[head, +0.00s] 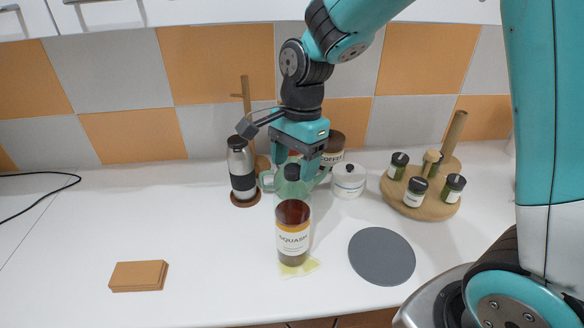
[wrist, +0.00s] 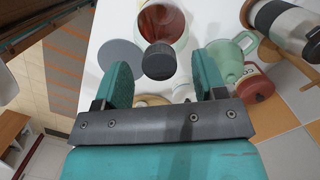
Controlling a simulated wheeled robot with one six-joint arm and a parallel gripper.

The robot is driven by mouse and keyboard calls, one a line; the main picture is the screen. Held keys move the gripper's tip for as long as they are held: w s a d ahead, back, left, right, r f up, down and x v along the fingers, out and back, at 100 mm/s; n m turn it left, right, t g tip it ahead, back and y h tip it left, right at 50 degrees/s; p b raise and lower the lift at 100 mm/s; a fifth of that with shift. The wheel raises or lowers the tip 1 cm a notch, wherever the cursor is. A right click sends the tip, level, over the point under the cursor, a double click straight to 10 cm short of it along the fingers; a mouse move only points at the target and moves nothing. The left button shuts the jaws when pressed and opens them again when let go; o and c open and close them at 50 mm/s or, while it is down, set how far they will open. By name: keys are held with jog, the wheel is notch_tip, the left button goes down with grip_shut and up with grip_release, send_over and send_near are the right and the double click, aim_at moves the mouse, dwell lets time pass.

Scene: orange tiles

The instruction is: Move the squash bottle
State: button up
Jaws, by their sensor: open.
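The squash bottle (head: 292,236) stands upright on the white counter, with a dark cap, clear greenish shoulder, brown contents and white label. Its base is on a pale yellow-green patch (head: 298,268). My gripper (head: 298,172) is open and empty, behind and around the height of the bottle's cap in the head view. In the wrist view the bottle's dark cap (wrist: 159,62) shows between and beyond the two fingers of my gripper (wrist: 161,70); I cannot tell whether either finger touches it. A flat grey disc (head: 381,257) lies to the bottle's right.
A steel flask (head: 242,168), green mug (head: 266,180), coffee jar (head: 334,148) and white lidded pot (head: 348,180) stand close behind the bottle. A wooden spice stand (head: 419,202) is at right. Brown coasters (head: 138,275) lie front left. The left counter is mostly clear.

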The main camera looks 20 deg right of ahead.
jog(key=shift+a+f, duration=0.15)
jog(key=shift+f, duration=1.15)
jog(key=shift+c, duration=0.3)
grip_shut()
